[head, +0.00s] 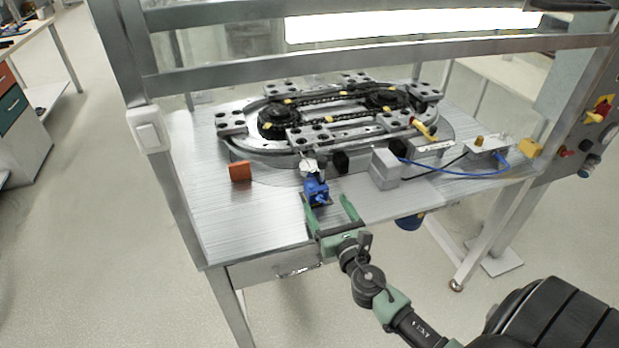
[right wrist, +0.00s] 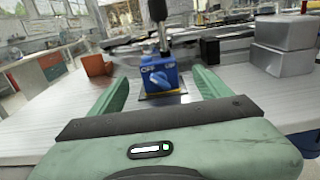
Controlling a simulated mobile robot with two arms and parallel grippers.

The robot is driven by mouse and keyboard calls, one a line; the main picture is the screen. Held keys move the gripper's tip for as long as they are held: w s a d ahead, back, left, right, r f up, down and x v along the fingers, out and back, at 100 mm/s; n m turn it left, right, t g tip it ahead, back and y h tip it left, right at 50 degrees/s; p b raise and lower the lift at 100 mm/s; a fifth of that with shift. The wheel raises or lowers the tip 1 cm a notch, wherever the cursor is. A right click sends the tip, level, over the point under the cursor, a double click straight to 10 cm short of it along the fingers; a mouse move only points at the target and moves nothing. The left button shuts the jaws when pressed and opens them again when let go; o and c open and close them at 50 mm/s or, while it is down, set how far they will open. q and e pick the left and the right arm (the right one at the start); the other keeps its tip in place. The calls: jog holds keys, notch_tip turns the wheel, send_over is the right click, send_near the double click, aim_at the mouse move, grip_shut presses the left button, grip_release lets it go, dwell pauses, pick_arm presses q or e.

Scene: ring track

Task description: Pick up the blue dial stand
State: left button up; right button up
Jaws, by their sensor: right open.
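The blue dial stand (head: 316,191) stands upright on the metal table near its front edge, in front of the ring track (head: 340,115). In the right wrist view the blue dial stand (right wrist: 160,76) shows a blue block with a knob, on a dark base, with a dark post rising behind or above it. My right gripper (head: 333,203) is open, its green fingers pointing at the stand. In the right wrist view the fingers (right wrist: 163,88) lie to either side of the stand's line, with gaps between. My left gripper is not in view.
An orange block (head: 240,171) lies on the table left of the stand. Grey metal blocks (head: 385,168) stand to its right, with a blue cable (head: 455,172) beyond. A metal frame post (head: 165,180) rises at the table's left. The front left tabletop is clear.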

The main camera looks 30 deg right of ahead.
aim_at(320, 191)
jog(key=shift+w+d+r, duration=0.2)
jog(key=shift+w, duration=0.6)
jog(key=shift+r+x, duration=0.2)
jog(key=shift+x, duration=0.95)
jog(key=x, duration=0.3)
jog(key=shift+w+f, duration=0.1)
jog(key=shift+w, duration=0.55)
jog(key=shift+c, duration=0.9)
grip_shut()
pick_arm(q)
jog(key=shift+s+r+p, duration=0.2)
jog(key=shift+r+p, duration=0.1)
jog(key=shift+p, duration=0.05)
pick_arm(e)
jog(key=shift+w+d, duration=0.1)
jog(key=shift+d, duration=0.05)
